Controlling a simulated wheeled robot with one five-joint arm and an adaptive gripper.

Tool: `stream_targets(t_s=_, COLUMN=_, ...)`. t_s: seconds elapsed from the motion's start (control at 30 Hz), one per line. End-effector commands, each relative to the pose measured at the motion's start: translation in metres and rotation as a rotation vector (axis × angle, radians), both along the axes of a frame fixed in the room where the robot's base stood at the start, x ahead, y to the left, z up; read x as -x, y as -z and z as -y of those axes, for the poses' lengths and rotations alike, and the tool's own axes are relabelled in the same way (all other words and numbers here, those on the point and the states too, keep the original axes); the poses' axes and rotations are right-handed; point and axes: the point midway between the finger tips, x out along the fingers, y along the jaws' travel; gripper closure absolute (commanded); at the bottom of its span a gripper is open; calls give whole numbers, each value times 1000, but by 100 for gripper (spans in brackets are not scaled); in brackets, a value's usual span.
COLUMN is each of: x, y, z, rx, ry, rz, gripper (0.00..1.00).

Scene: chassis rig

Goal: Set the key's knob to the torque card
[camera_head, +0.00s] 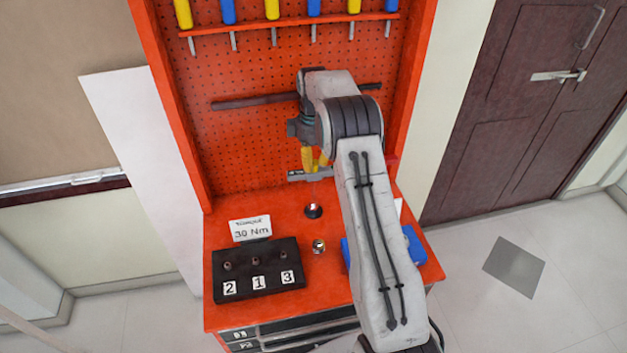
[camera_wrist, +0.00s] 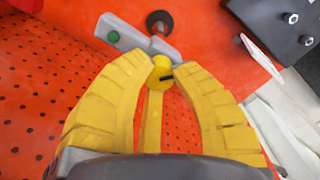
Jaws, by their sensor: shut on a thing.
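My gripper (camera_head: 314,160) has yellow ribbed fingers and hangs above the red bench. In the wrist view, my gripper (camera_wrist: 163,72) is shut on the yellow knob (camera_wrist: 161,75) of the key. The knob has a black mark on its right side; I cannot read a setting. The key's grey body (camera_wrist: 134,42) with a green dot lies beyond the fingertips. The grey key (camera_head: 309,176) also shows in the head view, apart from the bench top. The white torque card (camera_head: 250,228) reads "30 Nm" and stands behind the black block.
The black block (camera_head: 258,277) carries bolts labelled 2, 1 and 3. A dark round piece (camera_head: 314,211) and a small metal piece (camera_head: 319,246) are on the bench. A blue object (camera_head: 415,244) is partly hidden by my arm. A red pegboard (camera_head: 250,140) rises behind.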

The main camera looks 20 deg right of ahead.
Motion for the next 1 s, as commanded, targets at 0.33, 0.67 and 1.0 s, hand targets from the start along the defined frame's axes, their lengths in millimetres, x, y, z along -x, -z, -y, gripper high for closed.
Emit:
stream_targets(t_s=0.33, x=1, y=1, z=0, rx=-1, ry=203, rz=-3, gripper=93)
stream_targets(t_s=0.67, x=1, y=1, z=0, rx=-1, ry=255, rz=-3, gripper=93)
stream_targets(t_s=1.0, x=0, y=1, z=0, rx=0, ry=254, rz=-1, gripper=56)
